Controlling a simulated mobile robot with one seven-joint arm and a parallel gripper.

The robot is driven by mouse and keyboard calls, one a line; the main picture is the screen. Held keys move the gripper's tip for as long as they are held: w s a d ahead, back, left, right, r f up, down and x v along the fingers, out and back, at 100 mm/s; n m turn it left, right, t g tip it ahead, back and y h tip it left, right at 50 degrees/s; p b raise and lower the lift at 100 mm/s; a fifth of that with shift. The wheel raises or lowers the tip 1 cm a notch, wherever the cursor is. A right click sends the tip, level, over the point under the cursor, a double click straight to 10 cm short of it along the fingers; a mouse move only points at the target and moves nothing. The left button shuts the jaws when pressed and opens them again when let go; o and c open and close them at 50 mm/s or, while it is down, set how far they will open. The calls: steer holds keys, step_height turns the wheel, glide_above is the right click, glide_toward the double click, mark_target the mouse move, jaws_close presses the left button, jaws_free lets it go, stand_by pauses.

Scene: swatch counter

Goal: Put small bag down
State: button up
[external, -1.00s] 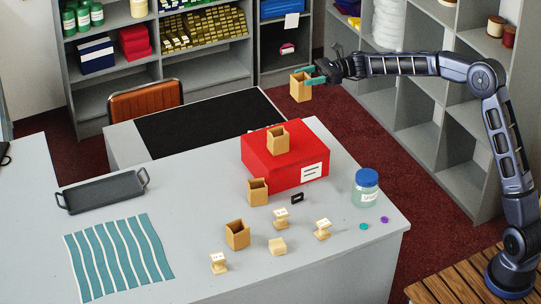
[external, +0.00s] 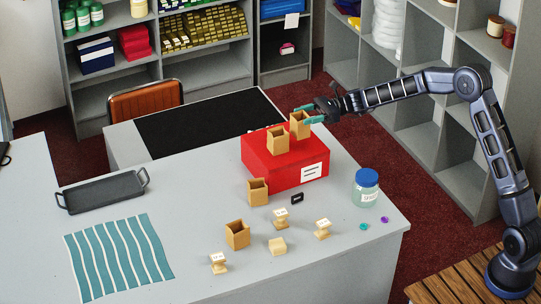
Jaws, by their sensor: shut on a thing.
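My gripper (external: 304,115) is shut on a small tan open-topped bag (external: 299,127), held upright at the right rear of the red box (external: 262,160). The bag's base is close to the box top; I cannot tell whether it touches. A second small bag (external: 277,141) stands on top of the red box, just left of the held one. A third bag (external: 257,193) stands on the counter in front of the box. A fourth bag (external: 237,235) stands nearer the front edge.
The grey counter (external: 190,205) also holds a glass jar (external: 366,188) with a blue lid, several small cream stands, a small black item (external: 297,198), a dark tray (external: 103,191) and a teal striped cloth (external: 118,258). A black mat (external: 205,122) lies behind.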

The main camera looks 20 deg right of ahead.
steer(key=shift+f, duration=1.5)
steer(key=shift+f, duration=0.15)
steer(key=o, duration=0.9)
steer(key=shift+r, duration=0.2)
steer(key=d, duration=1.2)
